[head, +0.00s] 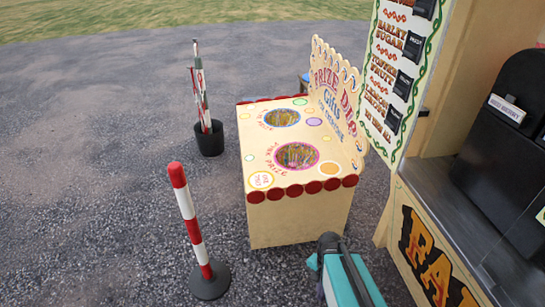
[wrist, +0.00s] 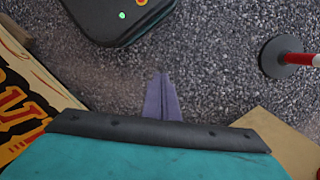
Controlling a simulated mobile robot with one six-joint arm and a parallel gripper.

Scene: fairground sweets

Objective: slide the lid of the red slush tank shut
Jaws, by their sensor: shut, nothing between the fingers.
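The red slush tank and its lid are not in either view. In the wrist view my gripper (wrist: 160,78) points down over the grey gravel, its two pale purple fingers together with nothing between them. In the head view part of my teal arm shows at the bottom, in front of the prize dip box; the fingers cannot be made out there.
A cream prize dip box (head: 285,220) stands ahead. A red-and-white post (head: 188,220) stands to its left, and a black bucket (head: 209,142) of poles behind that. At right are a price board (head: 383,85), a lettered stall front (head: 425,250) and a black machine (head: 500,150).

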